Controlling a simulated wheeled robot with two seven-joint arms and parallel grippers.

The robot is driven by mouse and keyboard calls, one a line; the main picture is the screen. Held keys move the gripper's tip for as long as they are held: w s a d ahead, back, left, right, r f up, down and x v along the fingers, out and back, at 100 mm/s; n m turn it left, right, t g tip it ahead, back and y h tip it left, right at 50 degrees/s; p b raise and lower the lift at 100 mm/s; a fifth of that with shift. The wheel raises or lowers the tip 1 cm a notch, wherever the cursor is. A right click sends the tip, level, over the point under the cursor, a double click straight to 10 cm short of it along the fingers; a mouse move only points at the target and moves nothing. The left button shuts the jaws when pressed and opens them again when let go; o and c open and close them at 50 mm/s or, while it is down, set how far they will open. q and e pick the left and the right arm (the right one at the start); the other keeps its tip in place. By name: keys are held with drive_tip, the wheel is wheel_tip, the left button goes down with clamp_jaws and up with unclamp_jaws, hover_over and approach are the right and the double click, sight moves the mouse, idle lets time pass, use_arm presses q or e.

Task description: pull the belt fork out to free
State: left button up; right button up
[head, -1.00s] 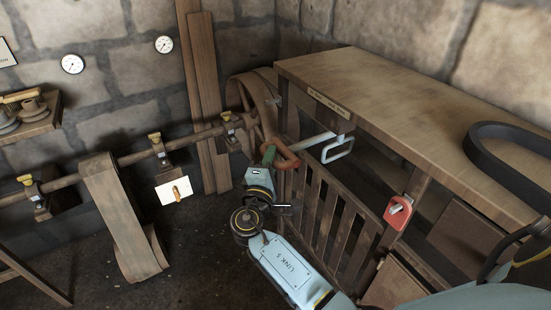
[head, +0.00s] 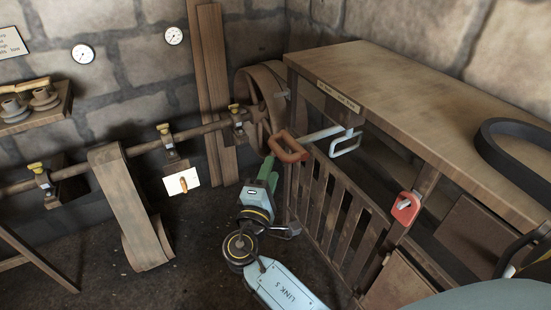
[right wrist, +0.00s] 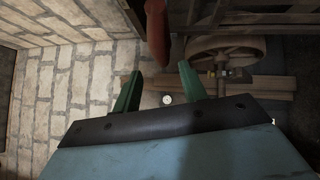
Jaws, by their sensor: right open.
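A red-brown looped handle (head: 290,149) sits at the end of a pale grey bar (head: 322,134) beside the wooden guard, and I take this to be the belt fork. My right gripper (head: 269,168) is just below and left of the handle, with its green fingers pointing up towards it. In the right wrist view the two green fingers (right wrist: 158,82) are spread with nothing between them. The red-brown handle (right wrist: 157,35) shows there beyond the fingertips, apart from them. How the bar joins the drive is hidden behind the guard. My left gripper is out of view.
A slatted guard (head: 337,195) and wooden bench (head: 400,85) stand to the right. Behind are a wheel (head: 262,85), a shaft (head: 100,160) and a hanging belt (head: 130,205).

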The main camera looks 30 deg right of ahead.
drive_tip(key=v, duration=0.6)
drive_tip(key=shift+s+a, duration=0.1)
drive_tip(key=shift+a, duration=0.05)
wheel_tip(320, 180, down, 19)
drive_tip(key=s+n+g+y, duration=0.2)
drive_tip(key=g+y, duration=0.1)
drive_tip(key=y, duration=0.3)
drive_tip(key=s+d+f+g+y, duration=0.1)
drive_tip(key=s+f+g+y, duration=0.1)
drive_tip(key=s+f, duration=0.45)
drive_tip(key=s+d+f+g+y, duration=0.1)
drive_tip(key=s+f+g, duration=0.15)
drive_tip(key=f, duration=0.75)
drive_tip(key=s+d+f+m+g+y, duration=0.1)
drive_tip(key=s+d+f+m, duration=0.1)
drive_tip(key=s, duration=0.7)
drive_tip(key=s+d+f+m+g+y, duration=0.1)
drive_tip(key=s+d+f+m+g, duration=0.1)
drive_tip(key=s+f, duration=0.5)
drive_tip(key=s+d+f+m+g+y, duration=0.2)
drive_tip(key=s+d+f+m, duration=0.2)
drive_tip(key=s, duration=0.8)
drive_tip(key=shift+s+f+m, duration=0.3)
drive_tip(key=shift+f+m, duration=0.45)
drive_tip(key=shift+m, duration=0.25)
